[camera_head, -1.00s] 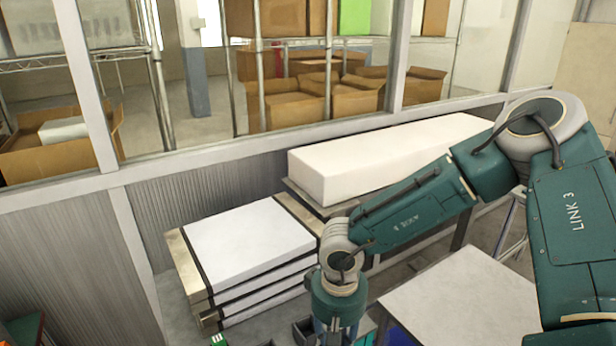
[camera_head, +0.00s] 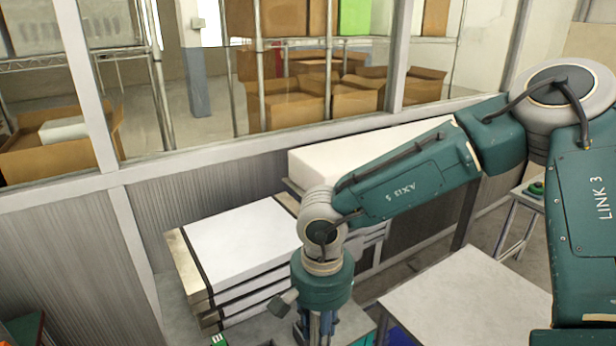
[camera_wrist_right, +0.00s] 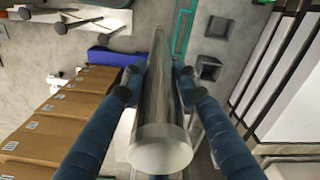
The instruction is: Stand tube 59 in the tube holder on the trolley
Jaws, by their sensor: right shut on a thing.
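A shiny grey metal tube (camera_wrist_right: 160,105) lies lengthwise between the blue fingers of my right gripper (camera_wrist_right: 158,78) in the right wrist view. The fingers are shut on it, and its pale round end faces the camera. No number can be read on it, so I cannot tell whether it is tube 59. In the head view only the upper part of my right gripper (camera_head: 318,330) shows at the bottom edge; its fingertips and the tube are cut off there. I cannot clearly make out the tube holder or the trolley. My left gripper is out of view.
Stacked white-topped slabs (camera_head: 240,240) lie left of my right arm. A long white block (camera_head: 350,155) lies behind it. A bare white tabletop (camera_head: 465,300) is on the right. In the wrist view, brown boxes (camera_wrist_right: 65,120) line the left and dark square pieces (camera_wrist_right: 208,67) lie ahead.

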